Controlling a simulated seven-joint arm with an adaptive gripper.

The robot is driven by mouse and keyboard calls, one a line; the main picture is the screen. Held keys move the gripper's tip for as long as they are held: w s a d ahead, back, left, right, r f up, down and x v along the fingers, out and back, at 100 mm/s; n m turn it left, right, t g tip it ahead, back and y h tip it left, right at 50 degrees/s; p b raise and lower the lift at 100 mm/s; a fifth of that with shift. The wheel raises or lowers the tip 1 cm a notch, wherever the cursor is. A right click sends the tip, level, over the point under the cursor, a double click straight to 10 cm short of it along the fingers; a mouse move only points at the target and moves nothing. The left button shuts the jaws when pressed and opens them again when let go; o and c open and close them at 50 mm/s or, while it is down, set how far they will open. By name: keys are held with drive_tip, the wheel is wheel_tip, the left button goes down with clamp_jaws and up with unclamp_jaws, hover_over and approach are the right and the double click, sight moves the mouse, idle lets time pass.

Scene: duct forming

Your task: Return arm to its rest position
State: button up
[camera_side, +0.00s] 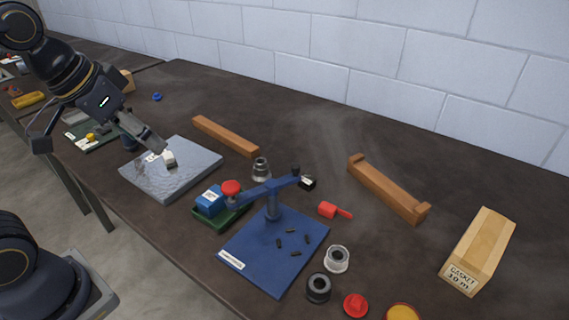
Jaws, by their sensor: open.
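My arm reaches in from the upper left. My gripper (158,147) points down and to the right over a grey metal sheet (190,180) lying flat on the dark table. The jaws are open. A small white block (171,160) is close to the fingertips over the sheet; I cannot tell whether they touch. The finger gap is too small to make out in this view.
A brown wooden bar (226,136) lies behind the sheet. A blue board (275,255) with a blue lever stand (273,205) is to the right. Farther right are a notched wooden bar (388,188) and a gasket box (478,250). The back table is mostly clear.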

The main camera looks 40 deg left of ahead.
drive_tip(key=s, duration=0.4)
drive_tip(key=shift+s+a+f, duration=0.2)
drive_tip(key=shift+a+f, duration=0.05)
drive_tip(key=shift+f, duration=0.1)
